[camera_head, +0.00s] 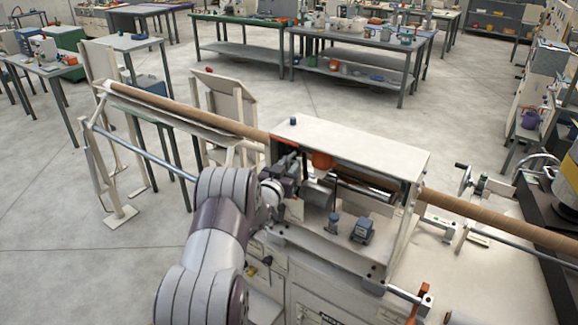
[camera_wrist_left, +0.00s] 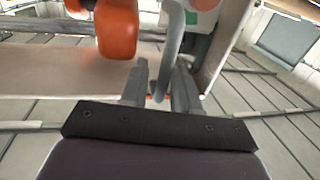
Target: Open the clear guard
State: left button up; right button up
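The winder's housing (camera_head: 355,146) has a pale top and a front through which its inside shows. I cannot clearly make out the clear guard's own surface or edges. My left gripper (camera_head: 277,186) is at the left end of this front, below the top panel. In the left wrist view its two fingers (camera_wrist_left: 160,90) stand apart, with a grey curved bar (camera_wrist_left: 171,45) reaching down between them. The bar looks like a handle; whether a finger touches it is unclear. My right gripper is not in view.
A long brown tube (camera_head: 200,115) runs through the housing. An orange rounded part (camera_wrist_left: 117,35) is close by the left fingers and also shows in the head view (camera_head: 322,160). A red-handled lever (camera_head: 420,300) stands at the front right. Floor is free at the left.

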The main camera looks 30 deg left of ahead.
pick_arm(q)
jog(key=c, duration=0.5)
jog(key=shift+a, duration=0.2)
jog(key=shift+f, duration=0.1)
